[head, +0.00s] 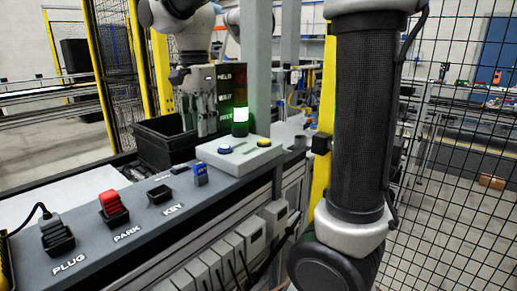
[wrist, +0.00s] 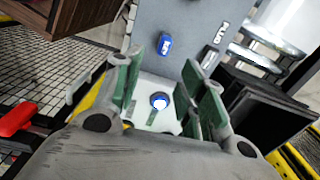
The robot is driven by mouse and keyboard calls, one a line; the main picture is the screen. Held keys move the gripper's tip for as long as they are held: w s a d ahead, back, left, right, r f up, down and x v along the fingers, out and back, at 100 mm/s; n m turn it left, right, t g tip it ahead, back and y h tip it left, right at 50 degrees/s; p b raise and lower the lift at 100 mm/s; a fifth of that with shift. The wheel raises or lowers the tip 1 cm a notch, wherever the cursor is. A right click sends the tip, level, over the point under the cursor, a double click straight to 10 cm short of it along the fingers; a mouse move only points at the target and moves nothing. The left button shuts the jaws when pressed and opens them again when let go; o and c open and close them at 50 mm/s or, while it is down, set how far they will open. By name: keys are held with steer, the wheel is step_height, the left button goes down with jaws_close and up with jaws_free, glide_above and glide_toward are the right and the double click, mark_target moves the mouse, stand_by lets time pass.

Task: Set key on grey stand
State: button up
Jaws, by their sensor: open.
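The blue key (head: 200,174) stands upright on the grey console top (head: 100,262), right of the small black holder (head: 159,194) beside the KEY label. It also shows in the wrist view (wrist: 165,44), beyond my fingertips. My gripper (head: 207,128) is open, with nothing between its fingers, above and behind the pale control box. In the wrist view its green-padded fingers (wrist: 163,75) frame the box's blue button (wrist: 159,101). The key is apart from the fingers. I cannot tell for certain which grey part is the stand; a small grey block (head: 300,142) sits beyond the box.
The pale control box (head: 236,157) has a blue and a yellow button. A lit signal tower (head: 240,112) stands behind it, close to my gripper. A black bin (head: 160,150) is at the left. The red PARK piece (head: 111,203) and PLUG connector (head: 55,233) sit on the console.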

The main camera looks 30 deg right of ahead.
steer(key=s+d+f+n+t, duration=0.2)
steer(key=s+d+n, duration=0.5)
steer(key=s, duration=0.2)
steer(key=s+d+f+n+t, duration=0.2)
steer(key=s+d+n, duration=0.4)
steer(key=s, duration=0.4)
steer(key=shift+s+d+f+n, duration=0.15)
steer(key=shift+d+f+n, duration=0.25)
steer(key=shift+d+f, duration=0.4)
